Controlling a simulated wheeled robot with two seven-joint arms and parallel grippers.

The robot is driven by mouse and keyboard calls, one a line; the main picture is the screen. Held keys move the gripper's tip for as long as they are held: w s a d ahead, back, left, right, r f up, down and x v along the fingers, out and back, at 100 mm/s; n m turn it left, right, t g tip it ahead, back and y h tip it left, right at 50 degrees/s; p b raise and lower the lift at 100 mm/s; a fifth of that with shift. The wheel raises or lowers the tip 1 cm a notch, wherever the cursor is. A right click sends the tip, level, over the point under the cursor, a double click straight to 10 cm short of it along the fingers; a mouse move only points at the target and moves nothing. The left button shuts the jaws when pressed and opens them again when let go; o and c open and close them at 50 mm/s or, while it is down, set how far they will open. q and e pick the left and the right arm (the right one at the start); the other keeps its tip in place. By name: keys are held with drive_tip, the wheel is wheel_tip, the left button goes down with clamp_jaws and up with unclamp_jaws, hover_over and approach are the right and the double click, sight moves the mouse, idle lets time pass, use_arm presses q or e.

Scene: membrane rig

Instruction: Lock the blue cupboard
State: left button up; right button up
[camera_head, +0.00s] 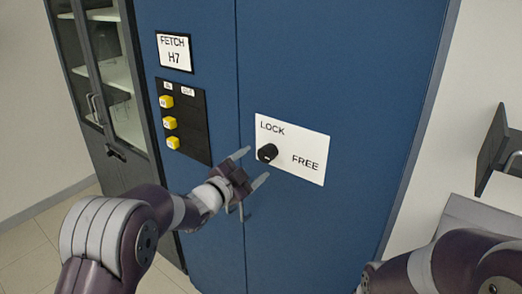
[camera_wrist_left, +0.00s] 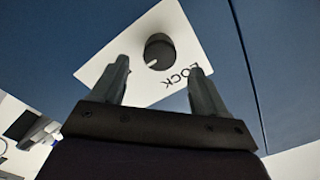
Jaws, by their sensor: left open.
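The blue cupboard (camera_head: 345,60) stands ahead with its doors shut. A white plate (camera_head: 308,148) on its right door carries the words LOCK and FREE and a black knob (camera_head: 267,153). In the left wrist view, the knob (camera_wrist_left: 159,50) has a white mark toward the lower left, beside rather than at the word LOCK at its lower right; FREE is out of that view. My left gripper (camera_head: 254,165) is open at the plate's left edge, below and left of the knob. In the left wrist view its fingers (camera_wrist_left: 158,70) lie either side of the knob's line; contact cannot be seen.
A black panel (camera_head: 194,133) with yellow buttons and a FETCH H7 sign (camera_head: 174,52) are on the left door. A grey glass-fronted cabinet (camera_head: 118,130) stands at left. My right arm fills the lower right.

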sight(264, 156)
use_arm(q)
drive_tip(key=p+x, duration=0.1)
drive_tip(key=x, duration=0.3)
drive_tip(key=shift+w+d+r, duration=0.1)
drive_tip(key=shift+w+d, duration=0.15)
drive_tip(key=shift+w, duration=0.05)
drive_tip(key=shift+w+d, duration=0.2)
drive_tip(key=shift+d, duration=0.2)
drive_tip(key=shift+w+a, duration=0.15)
drive_tip(key=shift+a, duration=0.05)
drive_tip(key=shift+c, duration=0.7)
drive_tip(key=c, duration=0.9)
